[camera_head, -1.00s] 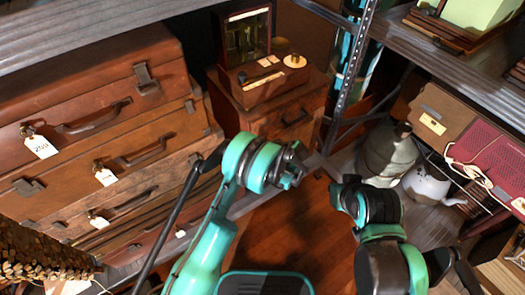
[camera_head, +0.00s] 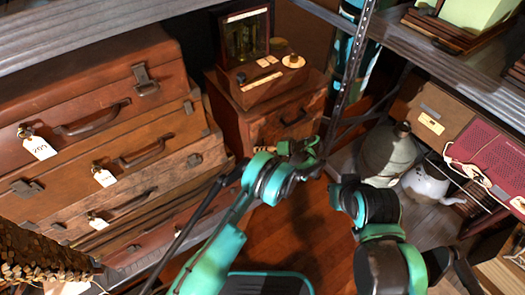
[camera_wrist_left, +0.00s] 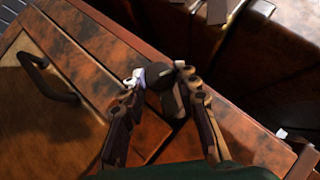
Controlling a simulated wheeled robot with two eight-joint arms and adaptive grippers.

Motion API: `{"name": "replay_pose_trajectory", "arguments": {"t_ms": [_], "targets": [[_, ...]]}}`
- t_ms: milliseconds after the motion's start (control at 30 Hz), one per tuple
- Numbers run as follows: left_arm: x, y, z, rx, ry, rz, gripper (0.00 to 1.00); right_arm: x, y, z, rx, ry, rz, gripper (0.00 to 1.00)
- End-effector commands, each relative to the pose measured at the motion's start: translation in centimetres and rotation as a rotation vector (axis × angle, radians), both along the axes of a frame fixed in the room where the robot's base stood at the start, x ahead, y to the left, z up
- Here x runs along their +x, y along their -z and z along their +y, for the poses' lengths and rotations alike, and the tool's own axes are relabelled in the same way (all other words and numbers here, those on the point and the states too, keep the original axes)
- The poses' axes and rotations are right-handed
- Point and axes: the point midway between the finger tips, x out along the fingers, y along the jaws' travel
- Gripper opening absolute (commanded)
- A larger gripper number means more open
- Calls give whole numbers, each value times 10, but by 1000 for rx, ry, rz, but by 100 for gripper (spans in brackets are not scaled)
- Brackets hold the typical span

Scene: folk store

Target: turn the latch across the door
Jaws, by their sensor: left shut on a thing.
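A small wooden cabinet (camera_head: 256,126) has a front door with a dark curved handle (camera_head: 293,118). In the left wrist view the door (camera_wrist_left: 50,120) fills the left side, with its handle (camera_wrist_left: 45,72) near the left edge. A small dark latch piece (camera_wrist_left: 154,100) sits beside the door's edge strip. My left gripper (camera_wrist_left: 163,98) is shut on the latch, its fingers on both sides of it and partly hiding it. In the head view my left gripper (camera_head: 305,150) is just in front of the cabinet. My right arm shows at the right, but I see no fingers of it.
Stacked suitcases (camera_head: 105,85) with tags stand left of the cabinet. A wooden box (camera_head: 265,85) with an open lid is on top of it. A metal shelf post (camera_head: 347,85) rises at its right. A grey jug (camera_head: 387,155) and white teapot (camera_head: 425,185) stand further right.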

Motion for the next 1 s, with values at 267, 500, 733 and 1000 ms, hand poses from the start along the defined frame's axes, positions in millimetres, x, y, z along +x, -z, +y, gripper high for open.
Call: {"name": "replay_pose_trajectory", "arguments": {"t_ms": [267, 500, 733, 1000], "targets": [[1, 1, -1, 43, 1, 32, 1, 0, 0, 0, 0, 0, 0, 0], [1, 0, -1, 46, 3, 34, 1, 0, 0, 0, 0, 0, 0, 0], [1, 1, -1, 46, 3, 34, 39, 0, 0, 0, 0, 0, 0, 0], [0, -1, -2, 46, 2, 33, 39, 0, 0, 0, 0, 0, 0, 0]]}}
